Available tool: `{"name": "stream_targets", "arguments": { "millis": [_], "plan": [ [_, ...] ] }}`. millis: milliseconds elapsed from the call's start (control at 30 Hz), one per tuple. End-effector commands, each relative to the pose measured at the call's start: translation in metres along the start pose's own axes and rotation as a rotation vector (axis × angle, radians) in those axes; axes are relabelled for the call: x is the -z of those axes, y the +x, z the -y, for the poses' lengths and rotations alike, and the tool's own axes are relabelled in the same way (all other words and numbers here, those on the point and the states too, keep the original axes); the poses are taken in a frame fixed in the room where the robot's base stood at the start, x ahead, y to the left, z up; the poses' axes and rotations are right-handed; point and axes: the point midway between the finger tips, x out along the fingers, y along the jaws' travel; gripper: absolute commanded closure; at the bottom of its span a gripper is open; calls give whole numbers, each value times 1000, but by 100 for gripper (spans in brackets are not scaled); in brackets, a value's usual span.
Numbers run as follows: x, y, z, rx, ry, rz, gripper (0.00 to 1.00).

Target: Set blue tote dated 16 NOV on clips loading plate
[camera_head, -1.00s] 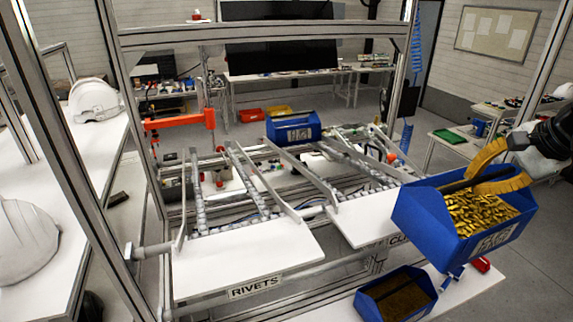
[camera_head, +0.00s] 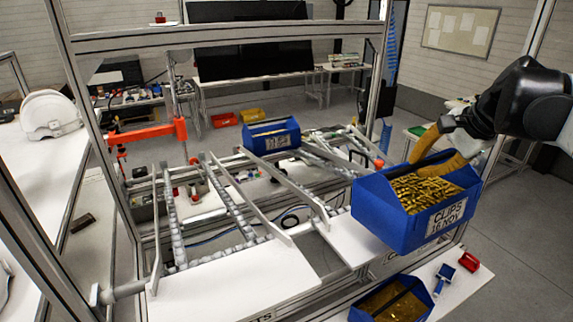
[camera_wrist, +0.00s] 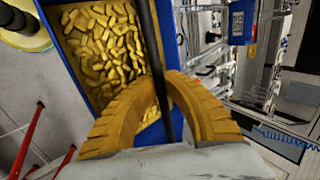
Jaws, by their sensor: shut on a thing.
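The blue tote (camera_head: 410,225) with brass-coloured pieces inside bears a label reading CLIPS 16 NOV. My gripper (camera_head: 432,155), with yellow fingers, is shut on the tote and holds it up at the right of the rack. In the wrist view the gripper (camera_wrist: 165,100) closes around the dark bar across the tote (camera_wrist: 100,50). The clips loading plate (camera_head: 345,240) is the right white plate of the rack, partly hidden behind the tote. Its label is mostly covered.
Another blue tote (camera_head: 388,300) sits on a white table at the bottom, beside a blue tool (camera_head: 444,275) and a red item (camera_head: 469,262). The left loading plate (camera_head: 235,285) is bare. A blue tote (camera_head: 271,135) stands farther back on the rack. Metal posts (camera_head: 85,150) frame it.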

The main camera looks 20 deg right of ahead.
Motion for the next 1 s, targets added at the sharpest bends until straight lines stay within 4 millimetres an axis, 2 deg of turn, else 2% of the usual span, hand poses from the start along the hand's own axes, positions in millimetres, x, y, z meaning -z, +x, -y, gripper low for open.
{"name": "stream_targets", "arguments": {
  "millis": [33,400,700,1000],
  "plan": [
    [-11,3,1,1,-6,3,100],
    [-9,30,36,1,-3,1,100],
    [-8,44,53,1,-1,0,100],
    [-7,64,38,1,1,-1,100]
  ]
}}
